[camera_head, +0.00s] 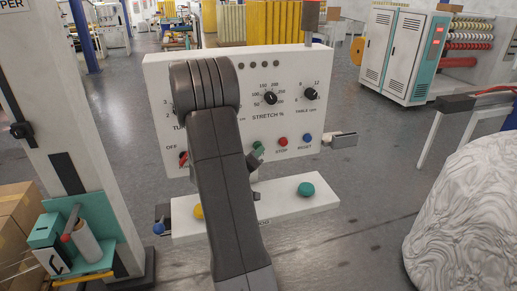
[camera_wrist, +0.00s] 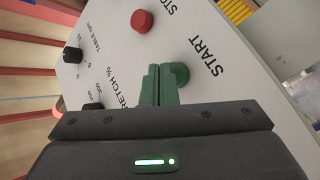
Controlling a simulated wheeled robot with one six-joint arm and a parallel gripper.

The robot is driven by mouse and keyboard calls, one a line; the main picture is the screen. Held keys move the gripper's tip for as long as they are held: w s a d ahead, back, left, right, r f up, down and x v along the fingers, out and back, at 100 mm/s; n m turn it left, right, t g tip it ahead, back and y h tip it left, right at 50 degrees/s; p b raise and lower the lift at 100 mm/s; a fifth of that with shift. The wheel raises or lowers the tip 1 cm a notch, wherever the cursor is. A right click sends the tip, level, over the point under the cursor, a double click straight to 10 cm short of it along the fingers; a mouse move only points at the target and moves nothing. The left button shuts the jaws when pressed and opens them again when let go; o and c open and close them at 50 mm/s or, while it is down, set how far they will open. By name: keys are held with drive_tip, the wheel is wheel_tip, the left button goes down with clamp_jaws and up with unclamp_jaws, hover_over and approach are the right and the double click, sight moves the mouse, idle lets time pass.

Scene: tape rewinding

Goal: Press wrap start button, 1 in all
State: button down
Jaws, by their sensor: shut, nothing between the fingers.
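The green start button (camera_wrist: 180,74) sits on the white control panel, with START printed beside it in the wrist view. In the head view, the start button (camera_head: 259,147) shows only partly, next to my arm. My gripper (camera_wrist: 162,72) has slim green fingers, shut and empty. In the wrist view the fingertips are right at the button's edge, overlapping it in the picture; I cannot tell whether they touch or press it. In the head view my gripper (camera_head: 254,158) is mostly hidden behind my arm.
A red stop button (camera_head: 283,142) and a blue reset button (camera_head: 307,138) lie right of the start button. Dark knobs (camera_head: 270,98) are above. A lower white ledge (camera_head: 270,207) carries a yellow button (camera_head: 198,211) and a larger green button (camera_head: 306,189). A wrapped load (camera_head: 465,215) stands right.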

drive_tip(key=shift+s+d, duration=0.1)
drive_tip(key=shift+s, duration=0.3)
drive_tip(key=s, duration=0.1)
drive_tip(key=s+d, duration=0.1)
drive_tip(key=s, duration=0.1)
drive_tip(key=s+b, duration=0.1)
drive_tip(key=shift+s+d, duration=0.3)
drive_tip(key=shift+s, duration=0.1)
drive_tip(key=shift+w, duration=0.1)
idle(0.4)
drive_tip(key=shift+s+d, duration=0.3)
drive_tip(key=shift+s, duration=0.7)
drive_tip(key=shift+s+d, duration=0.3)
drive_tip(key=shift+s, duration=0.65)
drive_tip(key=shift+w, duration=0.1)
